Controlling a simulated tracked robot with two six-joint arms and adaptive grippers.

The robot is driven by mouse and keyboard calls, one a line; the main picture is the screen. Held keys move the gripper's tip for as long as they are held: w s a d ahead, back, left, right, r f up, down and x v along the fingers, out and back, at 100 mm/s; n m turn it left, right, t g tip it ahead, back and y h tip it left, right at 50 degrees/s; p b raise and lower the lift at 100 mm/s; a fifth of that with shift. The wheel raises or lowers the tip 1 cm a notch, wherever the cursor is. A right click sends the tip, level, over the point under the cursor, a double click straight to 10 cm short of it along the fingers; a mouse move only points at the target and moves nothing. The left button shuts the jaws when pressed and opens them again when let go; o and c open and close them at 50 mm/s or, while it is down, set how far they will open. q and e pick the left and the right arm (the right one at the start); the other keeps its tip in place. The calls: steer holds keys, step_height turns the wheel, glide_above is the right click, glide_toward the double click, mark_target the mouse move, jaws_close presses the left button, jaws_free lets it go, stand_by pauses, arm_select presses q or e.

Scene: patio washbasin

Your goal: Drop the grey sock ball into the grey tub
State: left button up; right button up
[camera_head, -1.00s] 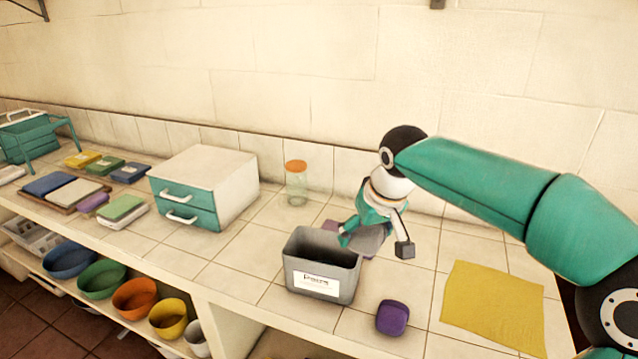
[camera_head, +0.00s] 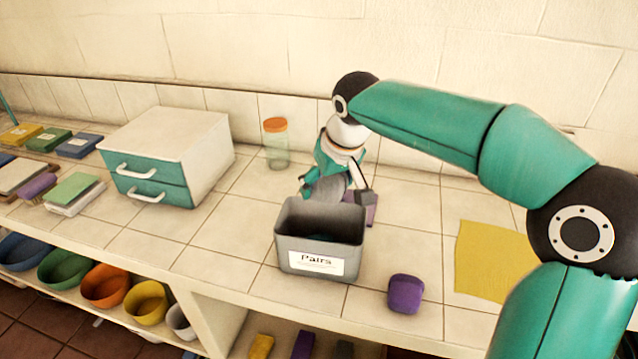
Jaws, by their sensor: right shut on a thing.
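The grey tub (camera_head: 320,262), with a white label reading "Pairs", stands open on the tiled counter. Its floor is dark and only partly visible. My right gripper (camera_head: 337,193) is just behind and above the tub's back rim in the picture. It is shut on the grey sock ball (camera_head: 328,188), which shows between its fingers. The tub's back rim lies just below the ball in the view; I cannot tell whether the ball is over the opening or behind it. My left gripper is not in view.
A purple block (camera_head: 405,293) stands right of the tub, and a yellow cloth (camera_head: 494,262) lies farther right. Behind are a glass jar with an orange lid (camera_head: 276,143) and a white drawer unit (camera_head: 168,150). A purple flat thing (camera_head: 372,207) lies partly hidden behind the tub.

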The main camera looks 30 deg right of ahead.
steer(key=shift+f+b, duration=0.45)
steer(key=shift+f, duration=0.4)
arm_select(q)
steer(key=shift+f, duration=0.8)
arm_select(e)
steer(key=o, duration=1)
steer(key=v, duration=1.2)
